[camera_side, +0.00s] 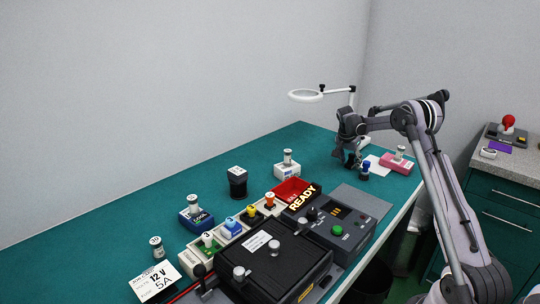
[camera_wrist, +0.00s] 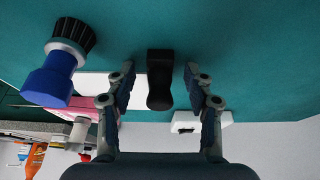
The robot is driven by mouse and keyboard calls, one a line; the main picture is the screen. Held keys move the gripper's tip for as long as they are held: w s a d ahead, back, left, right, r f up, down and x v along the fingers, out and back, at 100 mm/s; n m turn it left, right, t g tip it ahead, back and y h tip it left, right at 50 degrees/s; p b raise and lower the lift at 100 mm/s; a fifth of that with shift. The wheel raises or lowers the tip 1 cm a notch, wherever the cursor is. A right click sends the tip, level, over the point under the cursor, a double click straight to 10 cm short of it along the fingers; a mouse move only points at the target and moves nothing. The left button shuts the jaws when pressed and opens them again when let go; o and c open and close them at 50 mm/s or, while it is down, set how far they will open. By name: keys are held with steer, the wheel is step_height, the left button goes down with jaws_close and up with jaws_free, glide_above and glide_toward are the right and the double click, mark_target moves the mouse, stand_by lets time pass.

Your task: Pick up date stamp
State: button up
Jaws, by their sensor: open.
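A black, waisted piece (camera_wrist: 160,78), which I take to be the date stamp, shows between my fingertips in the wrist view. My gripper (camera_wrist: 160,72) is open, with one finger on each side of it and a gap at both sides. In the side view my gripper (camera_side: 352,160) is low over the far right end of the green bench. The black piece is largely hidden by the fingers there. I cannot tell whether a finger touches it.
A blue-and-black piece (camera_side: 366,168) stands close beside my gripper; it also shows in the wrist view (camera_wrist: 50,78). A pink box (camera_side: 397,162) is to the right. A white magnifier (camera_side: 306,96) rises behind. Boxes and a black fixture (camera_side: 272,262) fill the near bench.

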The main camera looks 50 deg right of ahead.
jaws_close()
